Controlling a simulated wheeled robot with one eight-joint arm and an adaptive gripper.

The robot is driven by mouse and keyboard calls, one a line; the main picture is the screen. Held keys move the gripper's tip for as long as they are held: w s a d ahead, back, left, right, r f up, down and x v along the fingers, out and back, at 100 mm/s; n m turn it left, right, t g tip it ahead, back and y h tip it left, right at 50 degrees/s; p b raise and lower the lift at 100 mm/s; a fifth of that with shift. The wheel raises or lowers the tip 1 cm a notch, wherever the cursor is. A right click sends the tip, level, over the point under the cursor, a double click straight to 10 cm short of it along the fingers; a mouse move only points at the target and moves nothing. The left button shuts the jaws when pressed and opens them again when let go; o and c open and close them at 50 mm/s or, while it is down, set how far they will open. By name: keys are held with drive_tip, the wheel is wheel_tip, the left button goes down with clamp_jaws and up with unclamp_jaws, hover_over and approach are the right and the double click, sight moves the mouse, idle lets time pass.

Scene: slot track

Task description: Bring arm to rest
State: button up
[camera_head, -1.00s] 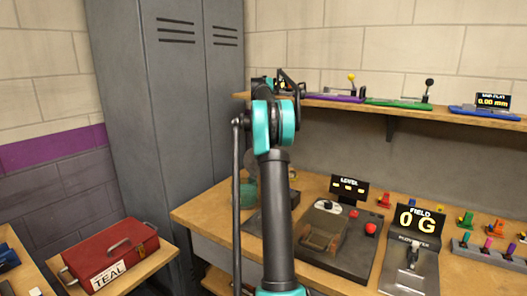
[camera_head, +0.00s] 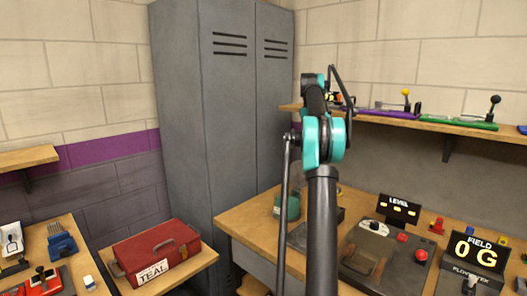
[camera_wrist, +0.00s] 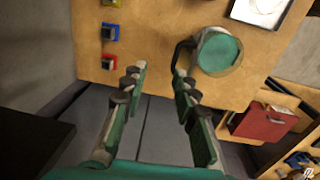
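My arm stands raised in the middle of the head view, with dark links and teal joints, in front of the grey locker. My gripper (camera_wrist: 156,82) shows in the wrist view with its two teal-and-black fingers spread wide apart and nothing between them. It hangs over the edge of a wooden bench (camera_wrist: 160,65). A teal-topped round container (camera_wrist: 220,52) sits on the bench just beyond the right finger; I cannot tell whether they touch. In the head view my gripper is hidden behind the arm.
A red TEAL toolbox (camera_head: 157,255) stands on a low wooden stand at the left. The grey locker (camera_head: 215,110) rises behind it. The right bench holds a LEVEL device (camera_head: 372,258) and a FIELD display (camera_head: 478,252). A wall shelf (camera_head: 440,126) carries several coloured tracks.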

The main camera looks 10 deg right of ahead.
drive_tip(key=s+a+f+m+t, duration=0.1)
drive_tip(key=s+a+f+m, duration=0.1)
drive_tip(key=s+a+f, duration=0.6)
drive_tip(key=s+a+f+m+t, duration=0.1)
drive_tip(key=s+a+f, duration=0.3)
drive_tip(key=a, duration=0.5)
drive_tip(key=s+a+f, duration=0.2)
drive_tip(key=s+f, duration=0.1)
drive_tip(key=s, duration=0.2)
drive_tip(key=s+a+f+m, duration=0.1)
drive_tip(key=s+a+f, duration=0.2)
drive_tip(key=s, duration=0.2)
drive_tip(key=s+a+f+m+t, duration=0.1)
drive_tip(key=s+a+f, duration=0.1)
drive_tip(key=s, duration=0.4)
drive_tip(key=shift+a+f, duration=0.2)
drive_tip(key=shift+f, duration=0.6)
drive_tip(key=s+a+f, duration=0.2)
drive_tip(key=s+f, duration=0.3)
drive_tip(key=s, duration=0.3)
drive_tip(key=s+a+f+m, duration=0.1)
drive_tip(key=s+a+f, duration=0.1)
drive_tip(key=s+f, duration=0.3)
drive_tip(key=s, duration=0.2)
drive_tip(key=shift+s+f+m+t+y, duration=0.3)
drive_tip(key=shift+s+t, duration=0.05)
drive_tip(key=shift+t, duration=0.05)
drive_tip(key=shift+o, duration=0.5)
